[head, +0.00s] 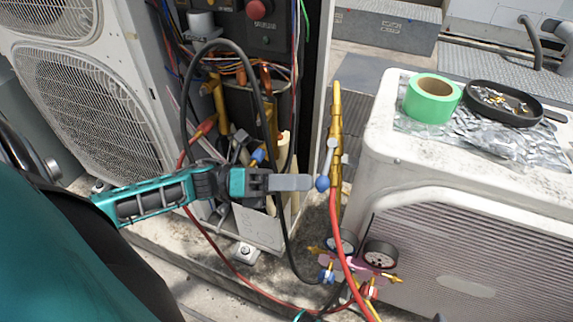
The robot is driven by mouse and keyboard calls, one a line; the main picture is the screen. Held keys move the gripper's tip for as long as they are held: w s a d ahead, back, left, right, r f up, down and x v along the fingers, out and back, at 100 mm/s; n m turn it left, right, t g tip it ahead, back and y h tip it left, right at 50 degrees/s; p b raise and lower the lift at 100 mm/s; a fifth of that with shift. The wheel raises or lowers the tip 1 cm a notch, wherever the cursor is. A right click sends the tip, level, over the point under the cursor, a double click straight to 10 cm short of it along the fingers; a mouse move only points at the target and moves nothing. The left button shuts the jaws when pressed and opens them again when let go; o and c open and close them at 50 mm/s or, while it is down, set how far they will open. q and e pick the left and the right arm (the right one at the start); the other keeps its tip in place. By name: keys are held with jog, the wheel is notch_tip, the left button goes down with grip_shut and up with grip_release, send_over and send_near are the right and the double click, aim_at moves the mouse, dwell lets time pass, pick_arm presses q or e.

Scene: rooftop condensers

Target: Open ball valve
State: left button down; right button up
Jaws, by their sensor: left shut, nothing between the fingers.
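The ball valve (336,130) is an upright brass piece right of the opened condenser cabinet. A red hose joins it from below. Its grey lever (328,160) points down, slightly left of the brass body, and ends in a blue knob (322,184). My left gripper (308,183) reaches in from the left, roughly level, with its grey fingers shut and nothing between them. Its fingertips are beside the left side of the knob; I cannot tell whether they touch it.
A white condenser unit (385,150) stands close on the right, with green tape (432,98) and a black dish (503,102) on top. Gauges (379,254) and hoses hang below the valve. A black hose (268,100) loops near the open cabinet, behind my gripper.

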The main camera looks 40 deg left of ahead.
pick_arm(q)
jog(key=shift+d+f+n+t, duration=0.2)
jog(key=shift+d+n+t, duration=0.3)
jog(key=shift+d+t, duration=0.4)
pick_arm(e)
jog(key=shift+s+f, duration=0.1)
jog(key=shift+s, duration=0.05)
pick_arm(q)
jog(key=shift+d, duration=0.15)
jog(key=shift+f, duration=0.1)
